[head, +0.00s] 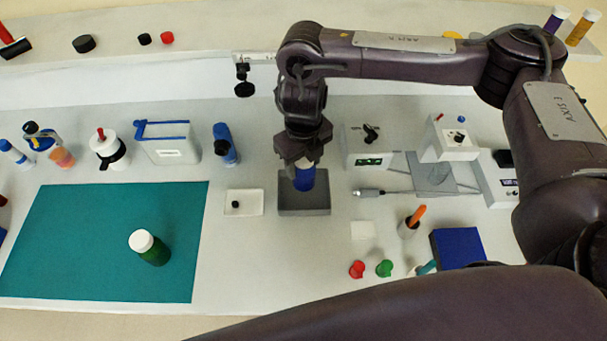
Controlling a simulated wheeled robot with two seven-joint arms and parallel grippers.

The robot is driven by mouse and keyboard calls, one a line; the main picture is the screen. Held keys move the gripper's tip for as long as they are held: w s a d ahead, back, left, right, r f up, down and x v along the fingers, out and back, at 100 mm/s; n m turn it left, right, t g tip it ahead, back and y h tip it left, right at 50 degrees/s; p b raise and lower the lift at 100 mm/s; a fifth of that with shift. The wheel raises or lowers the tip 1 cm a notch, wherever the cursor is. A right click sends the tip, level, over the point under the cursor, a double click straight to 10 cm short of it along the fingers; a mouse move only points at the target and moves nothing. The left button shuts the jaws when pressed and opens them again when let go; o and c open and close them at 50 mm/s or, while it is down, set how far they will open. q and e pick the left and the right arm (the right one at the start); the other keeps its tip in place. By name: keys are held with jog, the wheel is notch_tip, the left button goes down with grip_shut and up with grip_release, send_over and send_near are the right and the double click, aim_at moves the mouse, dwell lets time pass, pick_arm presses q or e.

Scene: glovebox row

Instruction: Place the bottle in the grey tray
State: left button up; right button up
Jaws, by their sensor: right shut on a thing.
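My right gripper (298,160) points down and is shut on a blue bottle (304,179), around its pale upper part. The bottle is upright and its lower end shows over the middle of the grey tray (317,208), a dark flat square tray on the bench. I cannot tell whether its base touches the tray. The gripper hides the bottle's top and part of the tray's back edge. My left gripper is not in view.
A green bottle (152,250) stands on a teal mat (80,230). An instrument box (366,154) is behind right.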

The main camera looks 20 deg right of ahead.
aim_at(303, 177)
jog(key=shift+f+b, duration=0.35)
jog(key=shift+f, duration=2.5)
jog(key=shift+f, duration=0.1)
jog(key=shift+f, duration=0.15)
jog(key=o, duration=1.1)
jog(key=shift+c, duration=0.2)
notch_tip(303, 177, up, 12)
jog(key=shift+f, duration=0.2)
jog(key=shift+r, duration=0.45)
